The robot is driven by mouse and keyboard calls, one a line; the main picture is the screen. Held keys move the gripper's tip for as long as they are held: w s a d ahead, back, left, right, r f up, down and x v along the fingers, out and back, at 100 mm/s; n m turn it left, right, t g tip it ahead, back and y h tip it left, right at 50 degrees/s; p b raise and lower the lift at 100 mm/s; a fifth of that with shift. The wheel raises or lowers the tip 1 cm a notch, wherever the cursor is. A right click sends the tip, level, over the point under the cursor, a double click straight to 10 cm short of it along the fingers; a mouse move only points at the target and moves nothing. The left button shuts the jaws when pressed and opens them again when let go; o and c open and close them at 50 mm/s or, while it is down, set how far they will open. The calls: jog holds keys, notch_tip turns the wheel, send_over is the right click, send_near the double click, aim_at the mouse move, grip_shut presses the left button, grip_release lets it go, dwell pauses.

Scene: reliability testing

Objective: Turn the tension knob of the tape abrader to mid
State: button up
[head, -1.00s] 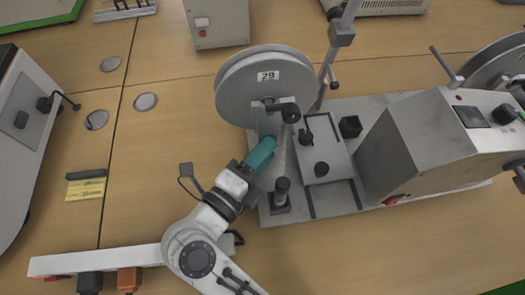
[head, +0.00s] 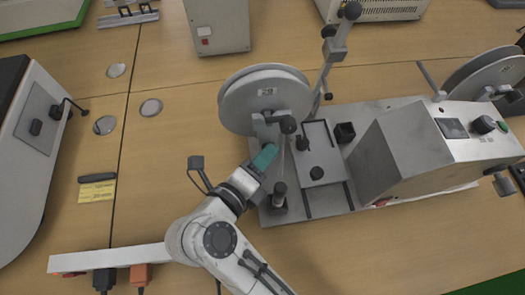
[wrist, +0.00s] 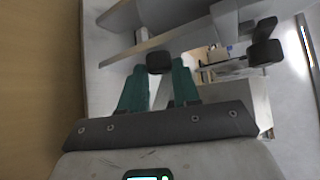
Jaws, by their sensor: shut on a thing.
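The tape abrader is a long grey bench machine with a grey base plate (head: 330,205) and a large grey reel (head: 250,105) at its left end. My gripper (head: 268,152) reaches in below the reel, its teal fingers pointing up and to the right. In the wrist view my gripper (wrist: 160,70) has its two teal fingers on either side of a small black knob (wrist: 159,62), shut on it at the fingertips. In the head view I cannot make out this knob at the fingertips. No mark for its setting is readable.
A black-ended crank (head: 288,125) sticks out close to my fingers. A short black-topped post (head: 280,190) stands beside my wrist. A grey sloped housing (head: 400,150) fills the machine's right part.

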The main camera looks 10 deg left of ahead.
jog(key=shift+d+r+m+g+y+p, duration=0.1)
jog(key=shift+r+m+g+y+p, duration=0.2)
jog(key=shift+p, duration=0.4)
jog(key=shift+f, duration=0.25)
jog(key=o, duration=1.1)
jog(key=shift+c, duration=0.2)
jog(key=shift+s, duration=0.1)
jog(key=v, duration=1)
jog(key=shift+s+r, duration=0.25)
jog(key=shift+r, duration=0.2)
